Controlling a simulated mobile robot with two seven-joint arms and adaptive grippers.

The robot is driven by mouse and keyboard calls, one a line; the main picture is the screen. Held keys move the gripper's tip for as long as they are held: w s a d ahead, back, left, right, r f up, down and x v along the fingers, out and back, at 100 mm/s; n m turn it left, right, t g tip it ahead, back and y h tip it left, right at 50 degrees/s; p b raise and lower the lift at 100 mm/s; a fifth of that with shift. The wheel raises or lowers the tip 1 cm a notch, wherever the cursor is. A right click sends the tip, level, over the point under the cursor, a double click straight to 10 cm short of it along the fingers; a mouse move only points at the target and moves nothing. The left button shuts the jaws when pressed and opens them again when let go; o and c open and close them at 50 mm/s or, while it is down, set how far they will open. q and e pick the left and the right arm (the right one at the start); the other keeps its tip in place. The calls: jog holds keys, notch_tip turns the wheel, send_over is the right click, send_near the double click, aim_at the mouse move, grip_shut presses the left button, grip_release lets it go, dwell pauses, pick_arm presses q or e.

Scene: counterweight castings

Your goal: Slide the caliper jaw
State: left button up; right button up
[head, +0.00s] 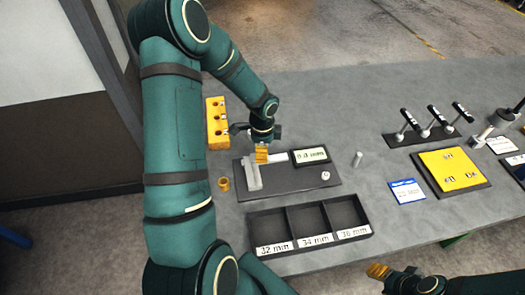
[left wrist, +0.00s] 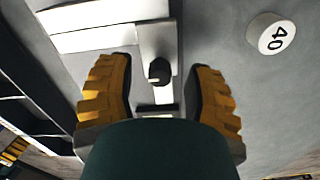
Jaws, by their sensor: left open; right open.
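The caliper (head: 253,176) is pale grey and lies on a dark base plate (head: 300,182), beside a display (head: 311,156) whose reading is hard to make out. My left gripper (head: 261,153) is over the caliper. In the left wrist view its two yellow ribbed fingers (left wrist: 160,70) are open. The caliper's sliding jaw (left wrist: 160,40), with a dark knob (left wrist: 159,71), lies between them; I cannot tell whether either finger touches it. My right gripper (head: 379,271) is open and empty at the bottom right, away from the caliper.
A black tray (head: 311,245) has compartments labelled 32, 34 and 36 mm. A brass ring (head: 224,184), yellow block (head: 217,124), small cylinder (head: 357,158), blue card (head: 407,191) and yellow board (head: 453,169) stand around.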

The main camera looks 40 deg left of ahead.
pick_arm(q)
jog(key=shift+f, duration=0.3)
jog(key=shift+c, duration=0.3)
grip_shut()
jog(key=w+d, duration=0.2)
jog(key=w+d+b, duration=0.1)
jog(key=w, duration=0.1)
jog(key=shift+w+d, duration=0.3)
jog(key=shift+d, duration=0.05)
jog(key=shift+s+a, duration=0.1)
jog(key=shift+s, duration=0.05)
jog(key=shift+o, duration=0.3)
grip_release()
